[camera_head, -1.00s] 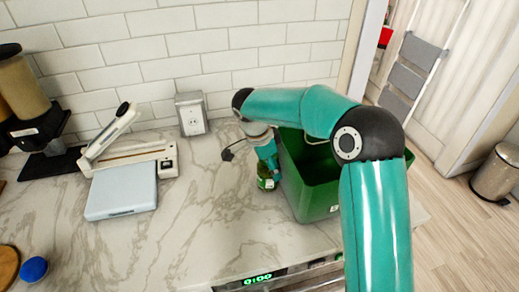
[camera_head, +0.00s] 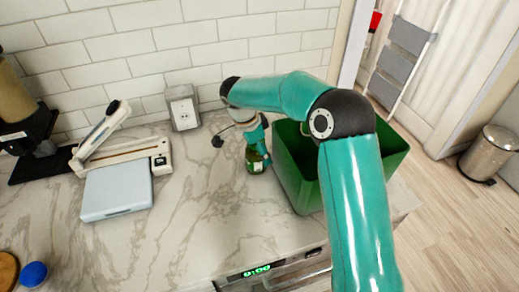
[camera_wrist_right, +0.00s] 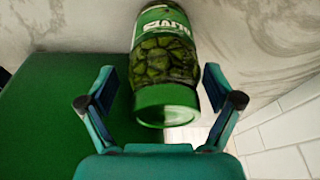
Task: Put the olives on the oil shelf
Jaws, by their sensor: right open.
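The olives jar (camera_head: 256,160), green with a white label, stands on the marble counter just left of the green crate. In the right wrist view the jar (camera_wrist_right: 165,60) shows its green lid towards me and "OLIVES" lettering. My right gripper (camera_head: 262,143) is at the jar from above, partly hidden behind its own arm in the head view. In the wrist view the right gripper (camera_wrist_right: 160,88) is open, with one finger on each side of the jar's lid end and gaps visible. My left gripper and the oil shelf are not in view.
The green crate (camera_head: 300,185) stands right of the jar, near the counter's end. The counter in front of the jar is clear. A bin (camera_head: 488,152) stands on the floor.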

